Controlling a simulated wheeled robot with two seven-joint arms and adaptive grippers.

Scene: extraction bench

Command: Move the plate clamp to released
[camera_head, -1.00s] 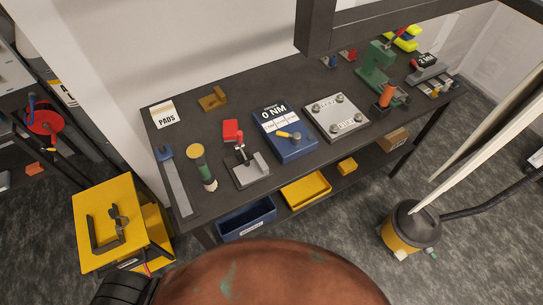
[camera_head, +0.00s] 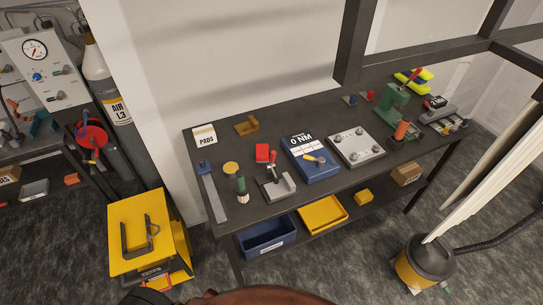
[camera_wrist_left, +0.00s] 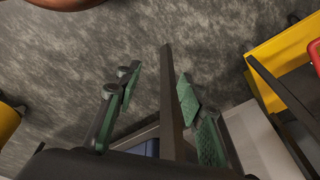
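A small clamp with a red upright handle (camera_head: 271,168) stands on a grey metal base (camera_head: 279,188) near the front edge of the dark bench, and it looks like the plate clamp. Its exact lever position is too small to tell. My left gripper (camera_wrist_left: 158,92) shows only in the left wrist view. Its two green-padded fingers are apart with nothing held between them. A dark bar (camera_wrist_left: 172,100) shows beyond the gap, over grey carpet. The clamp is not recognisable in that view. My right gripper is in neither view.
The bench (camera_head: 225,150) also holds a blue torque unit (camera_head: 312,160), a bolted plate (camera_head: 357,147) and a green press (camera_head: 397,108). Blue (camera_head: 266,237) and yellow (camera_head: 322,215) bins sit below. A yellow case (camera_head: 150,235) stands left; a vacuum (camera_head: 425,262) right.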

